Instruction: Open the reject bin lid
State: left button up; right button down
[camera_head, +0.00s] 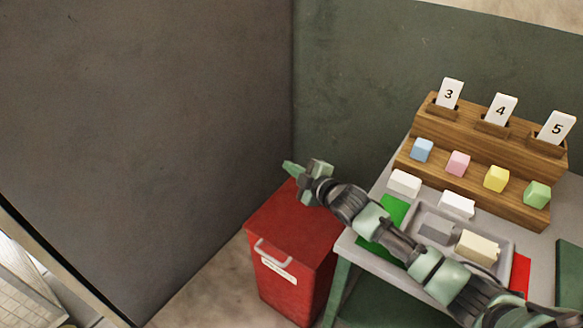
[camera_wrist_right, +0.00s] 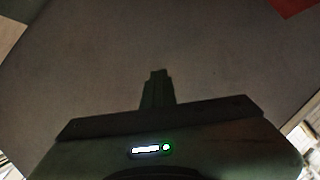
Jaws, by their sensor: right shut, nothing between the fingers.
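The red reject bin (camera_head: 283,285) stands on the floor left of the table, with a pale handle (camera_head: 272,254) and a white label on its front. Its flat red lid (camera_head: 285,222) looks closed. My right gripper (camera_head: 291,167) is shut and empty, above the back of the lid and pointing left; it appears apart from the bin. In the right wrist view the shut fingers (camera_wrist_right: 157,86) show against a plain dark surface, with nothing between them. A red patch in that view's top right corner is too small to identify. My left gripper is not in view.
My right arm reaches over the table (camera_head: 372,257), above a grey tray (camera_head: 507,254) with foam blocks. A wooden rack (camera_head: 527,209) holds coloured cubes and cards 3, 4 and 5. A large dark panel (camera_head: 150,130) stands left of the bin, with a green wall behind.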

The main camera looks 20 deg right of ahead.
dwell(0.5)
jog(key=c, duration=1.5)
grip_release()
jog(key=shift+o, duration=0.2)
jog(key=v, duration=0.7)
jog(key=shift+s+b, duration=0.35)
jog(key=shift+b, duration=0.1)
jog(key=shift+d, duration=0.15)
